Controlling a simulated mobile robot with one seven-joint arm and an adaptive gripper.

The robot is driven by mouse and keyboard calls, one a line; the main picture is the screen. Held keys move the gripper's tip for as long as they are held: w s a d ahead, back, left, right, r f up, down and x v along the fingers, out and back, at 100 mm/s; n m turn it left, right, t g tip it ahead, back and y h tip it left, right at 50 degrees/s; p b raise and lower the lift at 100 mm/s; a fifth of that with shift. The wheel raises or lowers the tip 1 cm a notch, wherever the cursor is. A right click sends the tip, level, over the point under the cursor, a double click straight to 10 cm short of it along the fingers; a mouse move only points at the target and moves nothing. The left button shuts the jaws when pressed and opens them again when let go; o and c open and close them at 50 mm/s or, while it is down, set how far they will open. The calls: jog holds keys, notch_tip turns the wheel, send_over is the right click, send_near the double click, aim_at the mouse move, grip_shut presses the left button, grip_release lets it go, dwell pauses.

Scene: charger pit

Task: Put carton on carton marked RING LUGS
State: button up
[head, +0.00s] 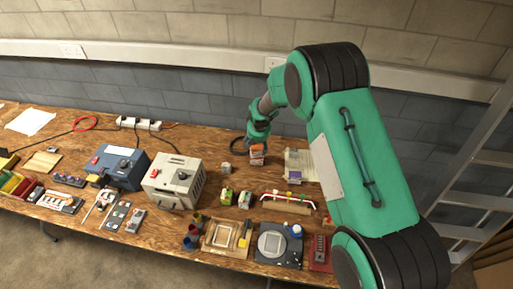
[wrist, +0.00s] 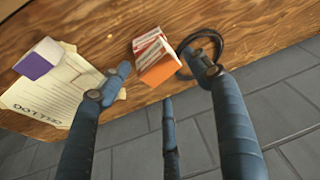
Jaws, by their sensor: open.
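An orange, white and red carton (wrist: 158,60) stands on the wooden bench, and it also shows in the head view (head: 258,150) just under my gripper (head: 257,138). It may be two cartons stacked; I cannot tell. In the wrist view my gripper (wrist: 157,72) is open and empty, its fingers spread on either side of this carton, apart from it. A purple and white carton (wrist: 38,60) sits on a paper sheet to the left, also seen in the head view (head: 294,177). The marking RING LUGS is not legible on any carton.
A black ring (wrist: 205,45) lies beside the orange carton. A small pale carton (head: 226,168) and green-white cartons (head: 226,195) stand nearer the front. A grey power unit (head: 174,182) stands at left. The wall is close behind the bench.

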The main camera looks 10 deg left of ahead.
jog(key=v, duration=0.7)
jog(key=shift+r, duration=0.2)
jog(key=shift+d, duration=0.15)
dwell(0.5)
jog(key=s+d+r+m, duration=0.1)
jog(key=s+d+r, duration=0.5)
jog(key=r, duration=0.4)
jog(key=s+d+r+t, duration=0.1)
jog(key=s+d+r, duration=0.3)
jog(key=d+r, duration=0.5)
jog(key=s+d+r+m, duration=0.1)
jog(key=s+d+r, duration=0.5)
jog(key=r, duration=0.4)
jog(key=s+d+r+m, duration=0.1)
jog(key=s+d+r, duration=0.3)
jog(key=s, duration=0.2)
jog(key=s+d+r, duration=0.3)
jog(key=s+d, duration=0.2)
jog(key=s, duration=0.2)
jog(key=s+d, duration=0.3)
jog(key=s, duration=0.5)
jog(key=s+d+m+t+h, duration=0.1)
jog(key=s+d, duration=0.2)
jog(key=s, duration=0.6)
jog(key=shift+s, duration=0.1)
